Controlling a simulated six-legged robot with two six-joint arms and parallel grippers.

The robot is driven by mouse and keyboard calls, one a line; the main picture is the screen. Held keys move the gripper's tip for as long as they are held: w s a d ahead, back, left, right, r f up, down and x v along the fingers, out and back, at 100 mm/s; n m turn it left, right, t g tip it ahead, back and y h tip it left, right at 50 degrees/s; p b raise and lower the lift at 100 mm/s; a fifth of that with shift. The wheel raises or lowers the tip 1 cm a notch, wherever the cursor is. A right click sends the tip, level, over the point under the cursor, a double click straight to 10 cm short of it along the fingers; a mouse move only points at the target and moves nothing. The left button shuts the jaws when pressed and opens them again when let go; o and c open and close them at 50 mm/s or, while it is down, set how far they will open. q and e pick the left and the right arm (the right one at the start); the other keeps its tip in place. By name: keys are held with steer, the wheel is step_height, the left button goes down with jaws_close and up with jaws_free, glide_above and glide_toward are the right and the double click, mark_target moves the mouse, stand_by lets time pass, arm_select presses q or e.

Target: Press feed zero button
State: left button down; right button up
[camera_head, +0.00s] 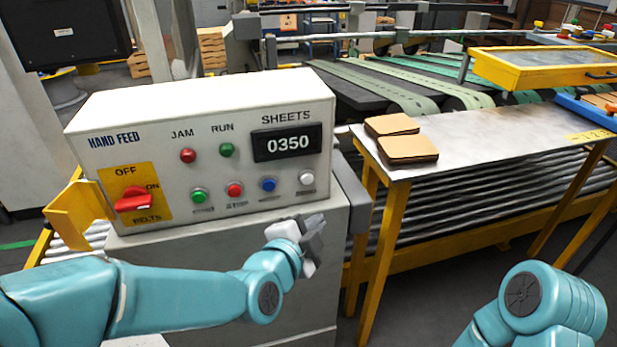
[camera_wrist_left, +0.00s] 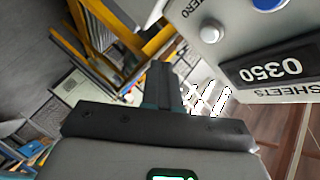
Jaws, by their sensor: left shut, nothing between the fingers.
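The hand feed panel (camera_head: 219,120) is a pale grey box with a SHEETS display (camera_head: 287,143) reading 0350. Its lower row has green, red, blue and white buttons. The white button (camera_head: 306,179) is at the right end; in the left wrist view it (camera_wrist_left: 211,33) sits beside an upside-down label ending in "ERO". My left gripper (camera_head: 318,222) is shut and empty, in front of the panel just below the white button, apart from it. In the left wrist view its closed fingers (camera_wrist_left: 164,72) point past the panel's edge. My right gripper is out of view; only its arm shows.
A red belts switch (camera_head: 133,199) with a yellow guard (camera_head: 75,215) is on the panel's left. A metal table (camera_head: 470,138) with brown sheet stacks (camera_head: 407,148) stands to the right, over rollers. The floor between my arms looks clear.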

mark_target(307, 179)
arm_select(q)
steer(key=shift+s+d+r+m+h, duration=0.35)
steer(key=shift+s+d+r, duration=0.25)
steer(key=shift+d+r, duration=0.3)
steer(key=shift+a, duration=0.1)
steer(key=w+a, duration=0.2)
steer(key=w, duration=0.6)
steer(key=shift+w+a, duration=0.2)
steer(key=shift+a, duration=0.1)
steer(key=shift+b, duration=0.4)
stand_by(1.1)
